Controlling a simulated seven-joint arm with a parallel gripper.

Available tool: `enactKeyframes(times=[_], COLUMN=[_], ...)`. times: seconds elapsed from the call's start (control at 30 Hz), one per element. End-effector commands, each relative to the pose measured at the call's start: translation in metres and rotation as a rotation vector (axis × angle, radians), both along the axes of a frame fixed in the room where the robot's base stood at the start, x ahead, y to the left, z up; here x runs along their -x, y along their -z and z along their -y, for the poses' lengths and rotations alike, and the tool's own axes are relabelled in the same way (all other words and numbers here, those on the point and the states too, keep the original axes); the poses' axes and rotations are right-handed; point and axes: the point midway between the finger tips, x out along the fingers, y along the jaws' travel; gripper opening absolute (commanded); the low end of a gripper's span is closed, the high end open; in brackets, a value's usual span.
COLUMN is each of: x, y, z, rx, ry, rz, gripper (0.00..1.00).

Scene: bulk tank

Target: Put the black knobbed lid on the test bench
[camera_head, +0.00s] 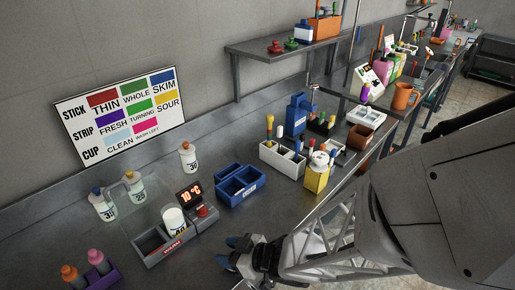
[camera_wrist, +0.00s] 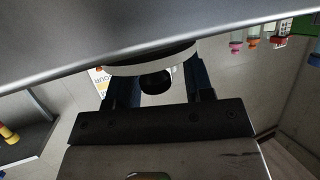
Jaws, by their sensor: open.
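In the wrist view a round black knob (camera_wrist: 156,82) shows between the two dark blue fingers, with a pale curved rim (camera_wrist: 150,64) behind it. It looks like the black knobbed lid, though its full shape is cut off from view. My gripper (camera_wrist: 153,88) is open, with one finger on each side of the knob; I cannot tell whether they touch it. In the head view my gripper (camera_head: 230,252) is low over the front part of the grey test bench (camera_head: 225,222). I cannot make out the black lid in the head view.
A blue divided bin (camera_head: 241,186), a grey tray (camera_head: 150,245) with a white cup and a temperature display (camera_head: 189,194) stand near my gripper. White bottles (camera_head: 188,158) stand behind. A shelf (camera_head: 290,50) holds red and green knobbed lids. Bare bench lies between bin and gripper.

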Motion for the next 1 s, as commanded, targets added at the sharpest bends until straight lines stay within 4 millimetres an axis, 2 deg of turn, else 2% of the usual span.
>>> enactKeyframes(times=[1.0], x=[0.029], y=[-0.029], z=[0.067], rx=[0.0], ry=[0.003], rz=[0.001], gripper=[0.48])
